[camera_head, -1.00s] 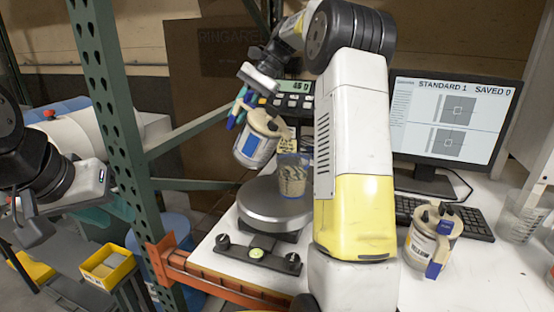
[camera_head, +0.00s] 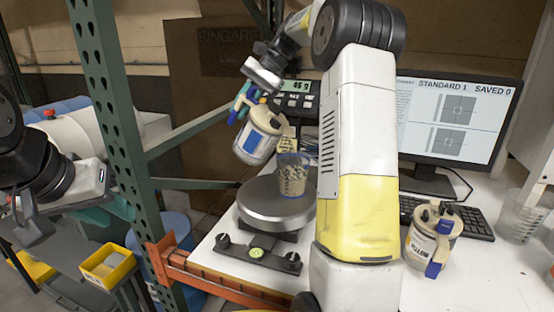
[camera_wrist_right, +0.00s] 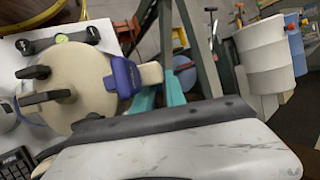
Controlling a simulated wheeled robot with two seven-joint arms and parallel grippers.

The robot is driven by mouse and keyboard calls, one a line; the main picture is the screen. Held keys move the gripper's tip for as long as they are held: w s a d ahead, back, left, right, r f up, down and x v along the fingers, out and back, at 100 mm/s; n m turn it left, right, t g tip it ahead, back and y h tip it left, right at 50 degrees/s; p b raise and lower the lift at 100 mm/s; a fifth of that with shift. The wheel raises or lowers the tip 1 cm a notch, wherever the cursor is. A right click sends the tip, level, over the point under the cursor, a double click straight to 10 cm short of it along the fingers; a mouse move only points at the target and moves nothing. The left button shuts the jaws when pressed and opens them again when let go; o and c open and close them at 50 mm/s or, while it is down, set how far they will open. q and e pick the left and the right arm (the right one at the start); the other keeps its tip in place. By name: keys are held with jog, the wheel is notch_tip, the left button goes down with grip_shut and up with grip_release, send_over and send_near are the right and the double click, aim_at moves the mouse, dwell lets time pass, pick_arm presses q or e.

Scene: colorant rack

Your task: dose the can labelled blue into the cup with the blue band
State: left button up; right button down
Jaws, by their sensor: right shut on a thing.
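The can with a blue label patch (camera_head: 258,140) is in my right gripper (camera_head: 242,104), off the table and tilted, its lid towards the upper right. Its wording is not readable. In the right wrist view its cream lid (camera_wrist_right: 75,80) and blue handle clip (camera_wrist_right: 128,76) show, with my teal fingers (camera_wrist_right: 158,97) at the clip. The clear cup with blue edging (camera_head: 292,178) stands upright on the round scale plate (camera_head: 262,208), just right of and below the can. A tan patch shows between them; I cannot tell if it is pouring colorant. My left gripper (camera_head: 95,205) is far left, its jaw gap unclear.
A green rack post (camera_head: 108,110) stands between my left gripper and the scale.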

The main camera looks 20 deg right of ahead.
aim_at(247, 96)
jog(key=shift+s+d+r+t+y+p, duration=0.1)
jog(key=shift+s+d+r+y, duration=0.1)
jog(key=shift+r, duration=0.3)
jog(key=shift+s+d+r+t+y+p, duration=0.1)
jog(key=shift+s+d+r, duration=0.1)
jog(key=shift+r, duration=0.35)
jog(key=shift+s+d+r+t+y+p, duration=0.1)
jog(key=shift+s+d+r, duration=0.1)
jog(key=shift+r, duration=0.3)
dwell(0.6)
jog(key=shift+s+d, duration=0.1)
dwell(0.4)
